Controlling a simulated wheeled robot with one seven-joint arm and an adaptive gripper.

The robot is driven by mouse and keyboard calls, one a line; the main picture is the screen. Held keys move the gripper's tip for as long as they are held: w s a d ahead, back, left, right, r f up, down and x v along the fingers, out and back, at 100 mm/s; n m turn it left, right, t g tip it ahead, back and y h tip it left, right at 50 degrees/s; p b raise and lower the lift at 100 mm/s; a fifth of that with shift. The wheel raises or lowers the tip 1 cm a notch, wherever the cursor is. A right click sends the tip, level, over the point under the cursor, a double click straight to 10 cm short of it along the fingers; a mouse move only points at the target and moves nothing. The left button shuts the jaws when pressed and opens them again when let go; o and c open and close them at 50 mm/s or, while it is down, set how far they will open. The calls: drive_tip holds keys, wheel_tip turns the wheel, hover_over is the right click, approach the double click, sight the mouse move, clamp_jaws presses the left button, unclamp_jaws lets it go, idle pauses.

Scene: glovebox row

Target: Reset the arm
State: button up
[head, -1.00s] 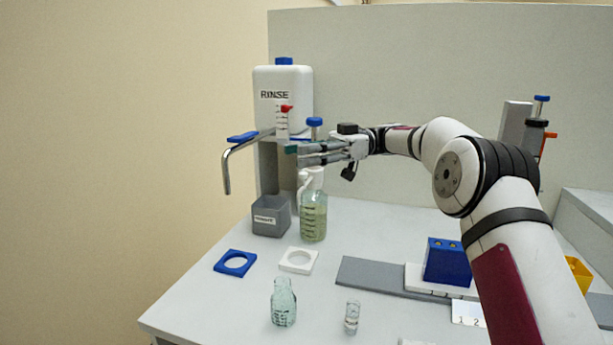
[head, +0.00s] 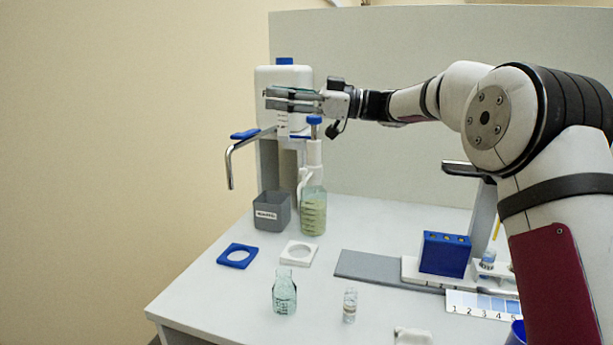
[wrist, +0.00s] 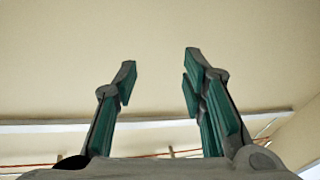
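My gripper (head: 268,99) is raised in front of the white rinse tank (head: 293,76), above the spout and the bottle pump, in the head view. It hides the tank's lettering. In the wrist view my gripper (wrist: 158,85) has its two green-padded fingers apart with nothing between them, against the bare wall or ceiling. My arm reaches in from the right side of the head view.
A grey bin (head: 271,211), a pump bottle (head: 313,212), a blue ring (head: 222,260) and a white ring (head: 285,258) stand below. A glass bottle (head: 284,295), a small vial (head: 349,305) and a blue block (head: 445,256) are nearer.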

drive_tip(key=w+d+r+m+t+h, duration=0.3)
drive_tip(key=d+r+m+t+h, duration=0.6)
drive_tip(key=t, duration=0.6)
drive_tip(key=s+d+f+m+h, duration=0.4)
drive_tip(key=s+d+h, duration=0.1)
drive_tip(key=d, duration=0.2)
drive_tip(key=s+d+f+m+h, duration=0.3)
drive_tip(key=s+d+m+h, duration=0.2)
drive_tip(key=d, duration=0.2)
drive_tip(key=s+d+f+m+g+h, duration=0.1)
drive_tip(key=s+d+f+g+h, duration=0.2)
drive_tip(key=s+f, duration=0.5)
drive_tip(key=s+d+f+m+g, duration=0.1)
drive_tip(key=s+d+f+g, duration=0.3)
drive_tip(key=s, duration=0.6)
drive_tip(key=s+a+f+g+y, duration=0.1)
drive_tip(key=s+a+f+g, duration=0.15)
drive_tip(key=s+f, duration=0.45)
drive_tip(key=s+a+f+g+y, duration=0.1)
drive_tip(key=s+f+g, duration=0.2)
drive_tip(key=s, duration=0.8)
drive_tip(key=s+a+f+g+y, duration=0.1)
drive_tip(key=s+a+f+g, duration=0.15)
drive_tip(key=s+f, duration=0.45)
wheel_tip(320, 180, up, 24)
drive_tip(key=s+t+p, duration=0.1)
drive_tip(key=t+p, duration=0.2)
drive_tip(key=p, duration=1.7)
drive_tip(key=shift+d, duration=0.2)
